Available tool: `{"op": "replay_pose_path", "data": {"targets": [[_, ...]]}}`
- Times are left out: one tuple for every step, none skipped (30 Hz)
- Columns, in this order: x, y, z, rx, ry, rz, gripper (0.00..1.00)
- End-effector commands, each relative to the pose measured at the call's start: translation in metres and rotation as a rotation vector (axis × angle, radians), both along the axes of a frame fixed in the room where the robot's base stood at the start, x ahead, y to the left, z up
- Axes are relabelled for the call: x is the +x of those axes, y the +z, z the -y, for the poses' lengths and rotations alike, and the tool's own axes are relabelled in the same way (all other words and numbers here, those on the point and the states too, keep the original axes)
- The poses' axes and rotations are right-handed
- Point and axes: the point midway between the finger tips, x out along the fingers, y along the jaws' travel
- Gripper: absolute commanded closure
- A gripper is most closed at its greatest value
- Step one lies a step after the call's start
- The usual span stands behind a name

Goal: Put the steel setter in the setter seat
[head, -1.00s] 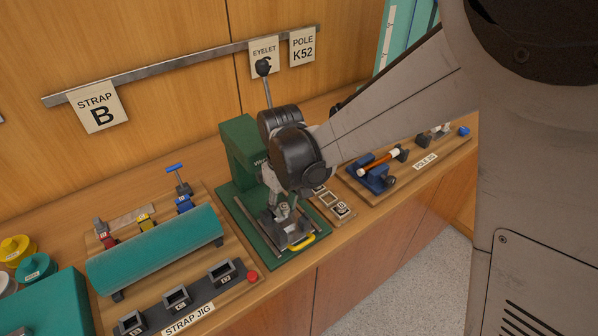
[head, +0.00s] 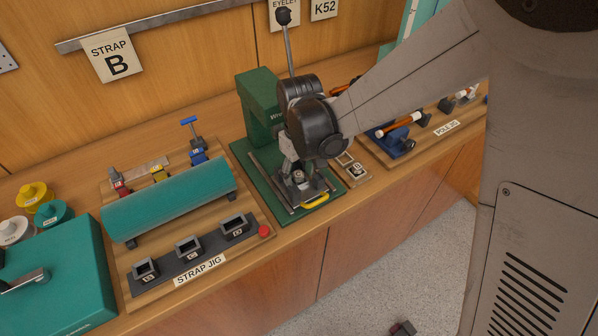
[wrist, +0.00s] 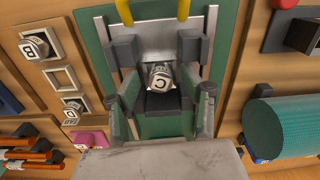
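A steel setter marked C (wrist: 160,78) shows in the wrist view between my fingers, over a dark block (wrist: 165,101) on the green press base. I cannot tell whether it is fully down in the seat. My gripper (wrist: 156,48) has its dark finger pads apart, with a visible gap on each side of the setter. In the head view my gripper (head: 298,172) is low at the front of the green press (head: 258,100), and the wrist hides much of the seat area.
A wooden tray (head: 343,160) holding other setters lies right of the press; its B setter (wrist: 35,46) shows in the wrist view. The strap jig with its teal roll (head: 170,208) is at left. The pole jig (head: 447,128) is at right. The press lever (head: 288,45) stands up behind my wrist.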

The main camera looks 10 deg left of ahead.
Motion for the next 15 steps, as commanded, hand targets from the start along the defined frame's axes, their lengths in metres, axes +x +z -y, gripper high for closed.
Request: {"op": "replay_pose_path", "data": {"targets": [[0.000,0.000,0.000,0.000,0.000,0.000,0.57],[0.000,0.000,0.000,0.000,0.000,0.000,0.57],[0.000,0.000,0.000,0.000,0.000,0.000,0.57],[0.000,0.000,0.000,0.000,0.000,0.000,0.57],[0.000,0.000,0.000,0.000,0.000,0.000,0.57],[0.000,0.001,0.000,0.000,0.000,0.000,0.57],[0.000,0.001,0.000,0.000,0.000,0.000,0.57],[0.000,0.002,0.000,0.000,0.000,0.000,0.57],[0.000,0.004,0.000,0.000,0.000,0.000,0.57],[0.000,0.006,0.000,0.000,0.000,0.000,0.57],[0.000,0.009,0.000,0.000,0.000,0.000,0.57],[0.000,0.013,0.000,0.000,0.000,0.000,0.57],[0.000,0.018,0.000,0.000,0.000,0.000,0.57],[0.000,0.023,0.000,0.000,0.000,0.000,0.57],[0.000,0.029,0.000,0.000,0.000,0.000,0.57]]}}
